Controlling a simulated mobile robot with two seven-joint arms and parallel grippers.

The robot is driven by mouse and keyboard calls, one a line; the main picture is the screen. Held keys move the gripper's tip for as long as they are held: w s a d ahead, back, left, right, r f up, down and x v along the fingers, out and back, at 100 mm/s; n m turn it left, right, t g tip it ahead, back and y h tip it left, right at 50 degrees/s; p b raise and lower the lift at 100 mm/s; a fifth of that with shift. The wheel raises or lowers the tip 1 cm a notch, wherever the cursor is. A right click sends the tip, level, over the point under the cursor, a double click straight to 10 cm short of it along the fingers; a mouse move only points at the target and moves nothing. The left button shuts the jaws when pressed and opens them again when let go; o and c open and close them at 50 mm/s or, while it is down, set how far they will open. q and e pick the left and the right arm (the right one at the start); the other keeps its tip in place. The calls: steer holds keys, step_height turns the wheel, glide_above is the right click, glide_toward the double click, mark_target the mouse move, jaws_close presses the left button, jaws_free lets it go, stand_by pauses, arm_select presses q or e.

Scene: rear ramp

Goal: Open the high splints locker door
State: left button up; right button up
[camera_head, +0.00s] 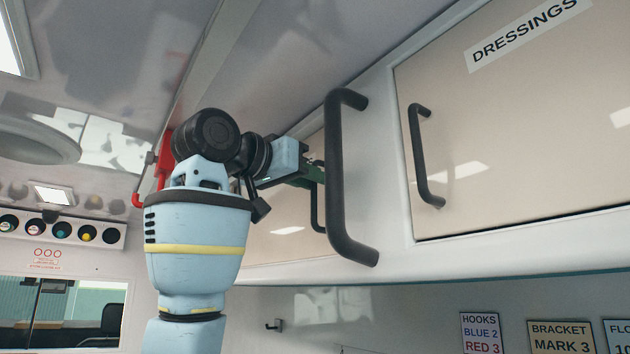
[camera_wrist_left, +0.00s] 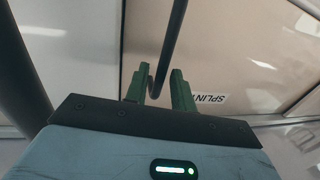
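The splints locker door (camera_head: 278,238) is a beige panel high on the wall, partly hidden behind my left arm and a thick grab rail in the head view. It looks closed. Its label (camera_wrist_left: 208,99) shows in part in the wrist view. Its dark bar handle (camera_head: 316,212) also shows in the wrist view (camera_wrist_left: 168,48), running down between the green fingers of my left gripper (camera_wrist_left: 159,82). The fingers are apart, one on each side of the bar, with gaps visible.
The thick dark grab rail (camera_head: 340,185) stands out from the white frame, close to the right of my left gripper. Right of it is the closed dressings locker door (camera_head: 520,130) with its own handle (camera_head: 424,165). The ceiling is close above. Wall signs (camera_head: 482,335) hang below.

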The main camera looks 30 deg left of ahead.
arm_select(q)
steer(key=shift+w+d, duration=0.15)
steer(key=shift+w, duration=0.55)
steer(key=shift+c, duration=0.5)
jaws_close()
